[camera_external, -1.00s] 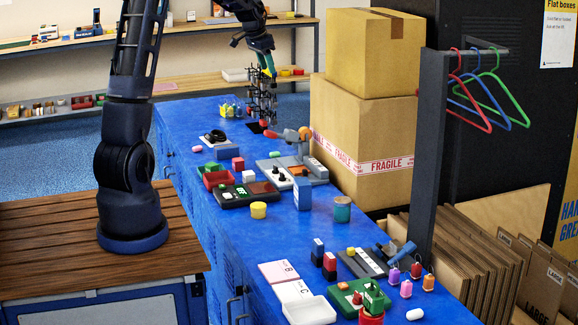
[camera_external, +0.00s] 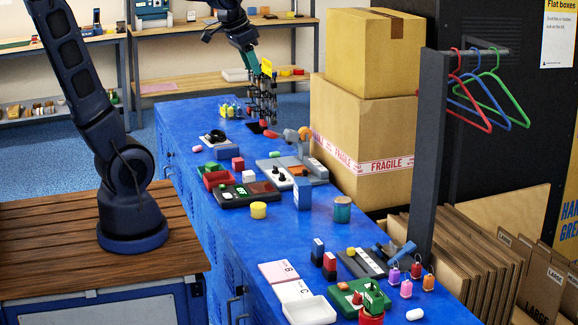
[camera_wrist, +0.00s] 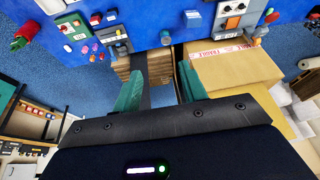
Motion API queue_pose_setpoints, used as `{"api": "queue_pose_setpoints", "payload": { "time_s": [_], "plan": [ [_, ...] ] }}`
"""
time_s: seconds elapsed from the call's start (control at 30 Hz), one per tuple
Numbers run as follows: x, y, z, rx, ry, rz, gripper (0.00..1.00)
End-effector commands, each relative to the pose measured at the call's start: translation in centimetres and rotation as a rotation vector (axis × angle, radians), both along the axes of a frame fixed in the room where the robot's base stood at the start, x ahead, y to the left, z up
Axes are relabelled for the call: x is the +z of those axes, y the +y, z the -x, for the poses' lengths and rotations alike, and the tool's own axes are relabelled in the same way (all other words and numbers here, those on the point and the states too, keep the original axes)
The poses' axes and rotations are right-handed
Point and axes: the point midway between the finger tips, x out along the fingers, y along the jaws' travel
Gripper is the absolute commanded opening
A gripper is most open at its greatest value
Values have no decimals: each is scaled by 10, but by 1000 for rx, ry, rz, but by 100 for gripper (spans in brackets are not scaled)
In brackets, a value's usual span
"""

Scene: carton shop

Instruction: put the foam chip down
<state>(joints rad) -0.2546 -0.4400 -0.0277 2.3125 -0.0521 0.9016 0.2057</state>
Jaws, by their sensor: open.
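My gripper (camera_external: 267,74) is raised above the far end of the blue bench, by a dark wire rack (camera_external: 263,100). In the wrist view my gripper (camera_wrist: 161,80) has its two green fingers well apart, with nothing between them. All lie on the bench apart from my gripper. I cannot tell which one the task means.
The blue bench (camera_external: 272,225) is crowded with small devices, trays and blocks. Tall cartons (camera_external: 362,125) stand close at its right. A dark post with hangers (camera_external: 432,150) and flat cardboard (camera_external: 455,255) stand nearer. Bare bench shows near the yellow tub (camera_external: 258,210).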

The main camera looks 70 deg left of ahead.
Motion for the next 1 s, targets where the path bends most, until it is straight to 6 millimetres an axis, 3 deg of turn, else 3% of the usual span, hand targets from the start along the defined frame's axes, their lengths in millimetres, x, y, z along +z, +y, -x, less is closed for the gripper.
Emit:
{"api": "queue_pose_setpoints", "payload": {
  "time_s": [0.2, 0.43, 0.6, 1.0],
  "plan": [
    [-12, -45, 63, -31, -20, 14, 42],
    [-29, -68, 112, -50, -32, 30, 42],
    [-36, -74, 126, -54, -34, 36, 42],
    [-37, -74, 127, -53, -34, 37, 42]
  ]
}}
